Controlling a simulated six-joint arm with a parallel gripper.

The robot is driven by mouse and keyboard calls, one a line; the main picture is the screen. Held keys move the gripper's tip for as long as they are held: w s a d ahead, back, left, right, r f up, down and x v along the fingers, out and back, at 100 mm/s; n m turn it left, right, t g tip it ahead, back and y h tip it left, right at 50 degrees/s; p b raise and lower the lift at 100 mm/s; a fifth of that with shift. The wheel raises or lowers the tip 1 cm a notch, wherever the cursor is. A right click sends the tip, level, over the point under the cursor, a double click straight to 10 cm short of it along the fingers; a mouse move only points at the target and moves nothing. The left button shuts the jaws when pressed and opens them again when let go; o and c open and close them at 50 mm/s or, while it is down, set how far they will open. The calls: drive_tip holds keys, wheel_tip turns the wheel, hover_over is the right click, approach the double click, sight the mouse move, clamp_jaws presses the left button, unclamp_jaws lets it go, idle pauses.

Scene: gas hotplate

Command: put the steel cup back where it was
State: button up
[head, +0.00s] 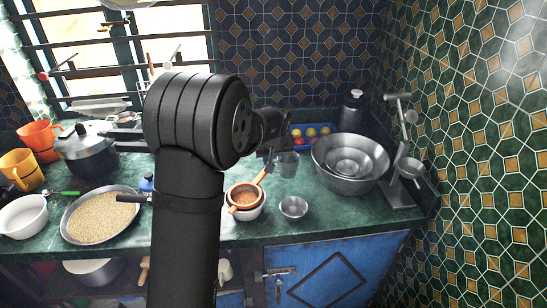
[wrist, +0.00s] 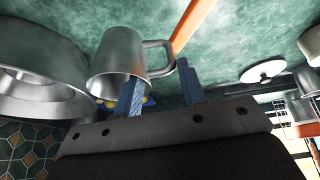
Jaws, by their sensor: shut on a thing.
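The steel cup (head: 287,165) is near the back of the green counter, just left of the large steel bowls. In the wrist view the cup (wrist: 118,62) shows its open side and its loop handle, with the handle between the blue fingers. My gripper (wrist: 162,88) is shut on the cup's handle. In the head view my gripper (head: 274,150) is partly hidden by my own arm. I cannot tell whether the cup's base touches the counter.
Nested steel bowls (head: 350,165) stand close right of the cup. A blue tray with coloured balls (head: 308,134) is behind it. An orange-handled strainer on a pot (head: 245,199) and a small steel bowl (head: 293,207) are in front. A pan of grain (head: 98,220) is at left.

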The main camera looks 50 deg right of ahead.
drive_tip(key=o, duration=1.2)
drive_tip(key=shift+o, duration=0.2)
drive_tip(key=v, duration=1.2)
drive_tip(key=shift+r, duration=0.25)
drive_tip(key=shift+d+f, duration=0.1)
drive_tip(key=x, duration=0.9)
drive_tip(key=shift+w+d, duration=0.4)
